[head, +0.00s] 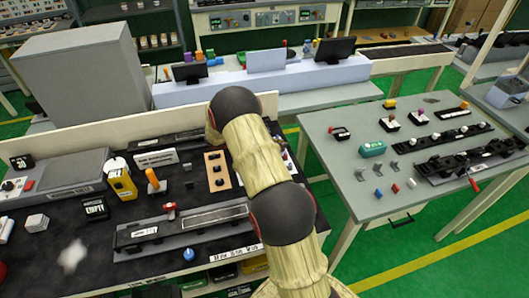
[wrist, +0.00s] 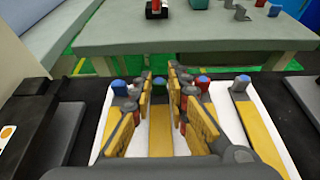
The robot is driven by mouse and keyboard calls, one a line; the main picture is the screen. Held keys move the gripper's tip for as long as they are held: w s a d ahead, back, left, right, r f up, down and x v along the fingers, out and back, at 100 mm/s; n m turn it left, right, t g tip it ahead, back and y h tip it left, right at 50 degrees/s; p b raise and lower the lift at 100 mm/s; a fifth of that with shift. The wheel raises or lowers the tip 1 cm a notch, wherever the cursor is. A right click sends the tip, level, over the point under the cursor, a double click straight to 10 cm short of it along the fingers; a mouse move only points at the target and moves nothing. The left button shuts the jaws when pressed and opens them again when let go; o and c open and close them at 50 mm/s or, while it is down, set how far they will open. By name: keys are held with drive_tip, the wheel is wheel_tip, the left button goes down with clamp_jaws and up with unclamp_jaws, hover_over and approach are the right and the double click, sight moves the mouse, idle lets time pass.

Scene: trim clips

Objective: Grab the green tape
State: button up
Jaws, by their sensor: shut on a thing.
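In the head view my own arm hides the gripper and the tray. A separate teal-green object (head: 372,149) lies on the grey table at right.
The tray has yellow strips (wrist: 258,130) and several small blue- and red-topped pieces. Across a gap stands the grey table (head: 345,200), with black fixtures (head: 470,150) on it. The dark workbench at left holds a yellow box (head: 121,183) and a long black fixture (head: 180,228).

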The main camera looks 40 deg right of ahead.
clamp_jaws()
